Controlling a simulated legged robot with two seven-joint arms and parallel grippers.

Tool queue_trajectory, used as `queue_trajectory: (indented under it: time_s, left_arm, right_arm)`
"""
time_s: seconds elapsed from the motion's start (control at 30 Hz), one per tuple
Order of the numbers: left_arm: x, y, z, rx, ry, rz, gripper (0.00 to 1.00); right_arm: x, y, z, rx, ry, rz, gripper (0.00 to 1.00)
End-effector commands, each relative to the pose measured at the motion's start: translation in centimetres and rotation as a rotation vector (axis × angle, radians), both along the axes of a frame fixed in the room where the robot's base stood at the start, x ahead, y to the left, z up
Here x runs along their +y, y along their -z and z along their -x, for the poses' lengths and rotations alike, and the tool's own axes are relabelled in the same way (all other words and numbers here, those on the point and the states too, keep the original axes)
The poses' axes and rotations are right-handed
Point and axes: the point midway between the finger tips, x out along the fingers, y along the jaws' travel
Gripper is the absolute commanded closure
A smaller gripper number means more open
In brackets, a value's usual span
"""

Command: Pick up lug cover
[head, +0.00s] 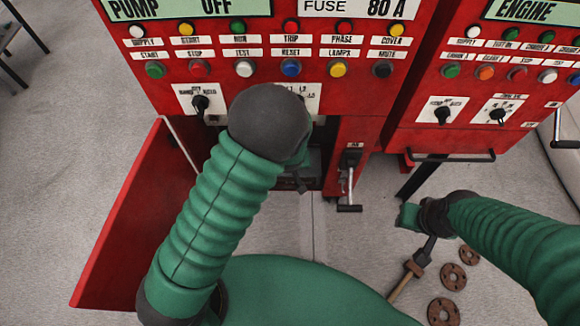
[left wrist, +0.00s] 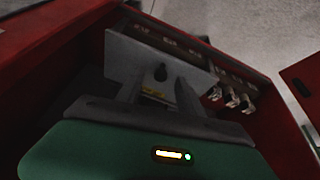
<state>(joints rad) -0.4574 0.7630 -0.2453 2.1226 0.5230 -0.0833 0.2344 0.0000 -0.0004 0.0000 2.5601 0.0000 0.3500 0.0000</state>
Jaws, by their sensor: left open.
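In the left wrist view a pale grey plate with a black knob, which looks like the lug cover (left wrist: 193,72), sits inside a red cabinet. My left gripper (left wrist: 157,88) is open, its two fingers pointing at the plate with the black knob between and just beyond their tips. I cannot tell whether the fingers touch it. In the head view my left arm reaches into the open lower bay of the pump cabinet and mostly hides the gripper and the cover. My right gripper (head: 411,214) is low at the right; its fingers are unclear.
The red cabinet door (head: 125,225) stands open at the left. A lever handle (head: 349,190) sticks out right of the bay. A wooden-handled tool (head: 405,280) shows below my right gripper, with rusty flanges (head: 453,276) on the floor. Several white terminal pieces (left wrist: 232,98) are right of the plate.

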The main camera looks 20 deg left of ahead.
Motion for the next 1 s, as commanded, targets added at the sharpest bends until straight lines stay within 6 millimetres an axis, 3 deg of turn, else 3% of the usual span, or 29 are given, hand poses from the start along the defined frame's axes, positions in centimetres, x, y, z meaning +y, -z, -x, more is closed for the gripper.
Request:
queue_trajectory:
  time_s: [0.03, 0.07, 0.3, 0.63, 1.0]
  left_arm:
    - [0.08, 1.78, -0.32, 0.001, -0.001, 0.001, 0.56]
    - [0.11, 1.98, -0.47, 0.0, 0.0, 0.002, 0.56]
    - [0.16, 1.56, -0.56, 0.0, 0.0, 0.001, 0.56]
    - [0.15, 1.6, -0.57, 0.002, 0.0, 0.001, 0.99]
    - [0.12, 1.62, -0.57, 0.001, 0.001, 0.001, 1.0]
  right_arm:
    - [0.0, 1.81, 0.01, 0.001, 0.0, 0.0, 0.68]
    - [0.0, 2.04, 0.02, 0.001, 0.0, 0.0, 0.68]
    - [0.0, 1.66, -0.02, 0.0, 0.0, 0.0, 0.68]
    - [0.0, 1.66, -0.01, 0.0, 0.0, 0.0, 0.68]
    - [0.0, 1.69, 0.0, 0.0, 0.0, 0.0, 0.68]
